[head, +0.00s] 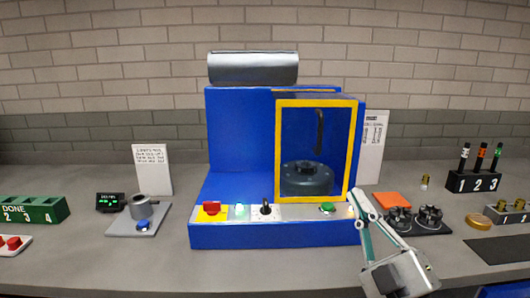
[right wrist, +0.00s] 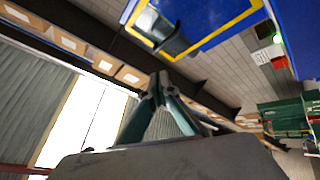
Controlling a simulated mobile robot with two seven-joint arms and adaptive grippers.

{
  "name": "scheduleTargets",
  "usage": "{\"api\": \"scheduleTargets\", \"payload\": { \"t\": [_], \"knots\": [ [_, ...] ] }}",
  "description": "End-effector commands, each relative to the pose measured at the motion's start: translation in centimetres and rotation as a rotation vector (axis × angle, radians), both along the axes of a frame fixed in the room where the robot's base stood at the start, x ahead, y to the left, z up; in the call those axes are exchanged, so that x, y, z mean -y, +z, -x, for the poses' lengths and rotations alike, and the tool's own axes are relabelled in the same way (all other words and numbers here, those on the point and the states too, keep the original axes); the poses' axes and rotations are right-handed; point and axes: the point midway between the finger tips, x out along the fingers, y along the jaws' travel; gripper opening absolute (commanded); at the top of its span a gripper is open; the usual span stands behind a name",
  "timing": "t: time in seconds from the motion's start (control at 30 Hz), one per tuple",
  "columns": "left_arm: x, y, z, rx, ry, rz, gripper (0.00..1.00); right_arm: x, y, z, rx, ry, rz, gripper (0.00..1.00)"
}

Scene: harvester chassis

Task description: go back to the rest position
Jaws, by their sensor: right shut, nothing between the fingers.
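My right gripper (head: 357,200) is in front of the right end of the blue machine's control panel in the head view, its arm coming from the lower right. Its fingers are together with nothing between them. In the right wrist view the two fingertips (right wrist: 158,84) meet, pointing up in the picture. The gripper is close to the green button (head: 327,208); I cannot tell whether it touches the panel. My left gripper is not in view.
The blue machine (head: 240,150) has a yellow-framed opening with a dark round part (head: 306,179). A green tray (head: 35,211) and a grey fixture (head: 139,222) stand left. An orange pad (head: 391,200), dark holders (head: 430,217) and numbered racks (head: 474,183) stand right. The front middle counter is clear.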

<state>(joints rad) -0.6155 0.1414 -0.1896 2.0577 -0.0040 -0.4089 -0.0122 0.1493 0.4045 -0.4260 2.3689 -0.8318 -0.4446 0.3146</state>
Motion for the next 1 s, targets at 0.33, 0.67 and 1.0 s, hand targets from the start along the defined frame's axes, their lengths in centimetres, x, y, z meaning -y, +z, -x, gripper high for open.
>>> {"api": "scheduleTargets", "payload": {
  "t": [0.33, 0.67, 1.0],
  "knots": [
    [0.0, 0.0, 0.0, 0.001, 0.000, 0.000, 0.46, 11.9, -19.8, 1.9, -0.616, -0.419, -0.103, 0.00],
    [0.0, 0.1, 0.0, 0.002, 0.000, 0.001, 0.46, 17.1, -33.7, 11.5, -1.099, -0.621, -0.042, 0.00],
    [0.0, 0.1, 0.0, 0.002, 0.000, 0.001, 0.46, 18.8, -40.0, 19.6, -1.389, -0.692, 0.035, 0.00]
  ]
}}
